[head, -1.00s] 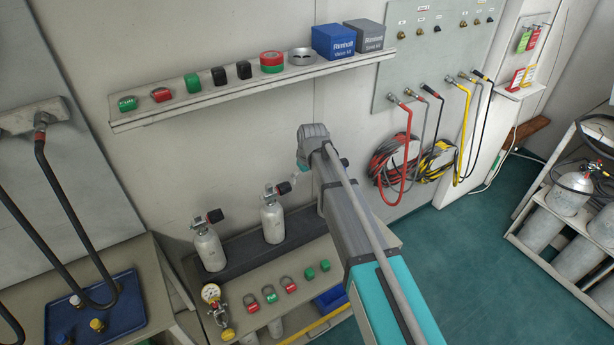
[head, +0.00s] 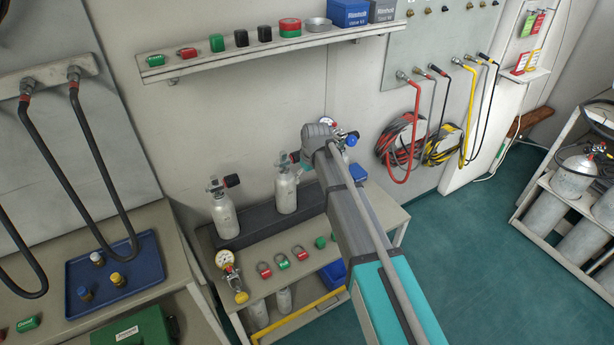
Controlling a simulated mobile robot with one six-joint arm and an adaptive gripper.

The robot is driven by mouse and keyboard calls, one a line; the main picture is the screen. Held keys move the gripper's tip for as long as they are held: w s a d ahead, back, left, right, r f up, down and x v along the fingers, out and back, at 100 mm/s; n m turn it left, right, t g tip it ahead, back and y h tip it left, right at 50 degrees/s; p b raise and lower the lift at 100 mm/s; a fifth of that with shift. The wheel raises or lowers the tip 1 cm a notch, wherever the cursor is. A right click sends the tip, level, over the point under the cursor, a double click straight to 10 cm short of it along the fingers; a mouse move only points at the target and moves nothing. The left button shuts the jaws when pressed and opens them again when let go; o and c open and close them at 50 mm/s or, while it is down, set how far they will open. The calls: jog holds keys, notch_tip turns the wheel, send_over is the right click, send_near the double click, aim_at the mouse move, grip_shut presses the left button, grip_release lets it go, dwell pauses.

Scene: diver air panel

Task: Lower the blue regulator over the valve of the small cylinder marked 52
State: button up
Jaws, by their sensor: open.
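Two small pale cylinders stand upright on the dark strip at the back of the bench: a left small cylinder (head: 224,215) and a right small cylinder (head: 286,192). Each has a metal valve with a dark knob on top. Their markings are too small to read, so I cannot tell which is 52. A regulator with a blue knob (head: 350,140) and a round gauge shows just right of my arm's end, partly hidden by it. What supports it is hidden. My gripper's fingers are hidden behind my arm.
A regulator with a yellow knob (head: 240,297) is at the bench's (head: 262,312) left front, beside several ringed tags. A wall shelf (head: 215,70) runs above. A blue tray (head: 140,285) is at left. Hoses hang at right, and the green floor (head: 460,260) there is clear.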

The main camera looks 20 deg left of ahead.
jog(key=shift+s+a+f+b, duration=0.1)
jog(key=shift+s+f+b, duration=0.1)
jog(key=shift+f+b, duration=0.7)
jog(key=shift+s+d+f+b, duration=0.1)
jog(key=shift+s+f+b, duration=0.1)
jog(key=shift+f+b, duration=0.75)
jog(key=shift+s+a+f+b, duration=0.1)
jog(key=shift+s+f+b, duration=0.1)
jog(key=shift+f+b, duration=0.7)
jog(key=shift+f+n, duration=0.15)
jog(key=shift+n, duration=0.15)
jog(key=s+d+m+h+p, duration=0.1)
jog(key=s+d+m, duration=0.15)
jog(key=d, duration=0.85)
jog(key=s+d+m, duration=0.2)
jog(key=d+m, duration=0.1)
jog(key=d, duration=0.9)
jog(key=s+d+m, duration=0.3)
jog(key=s+d, duration=0.3)
jog(key=d, duration=0.4)
jog(key=s+d+m+g+h, duration=0.1)
jog(key=s+d+m, duration=0.2)
jog(key=s+d, duration=0.3)
jog(key=d, duration=0.4)
jog(key=shift+s+d+r, duration=0.3)
jog(key=shift+r, duration=0.05)
jog(key=shift+w, duration=0.1)
jog(key=shift+c, duration=0.4)
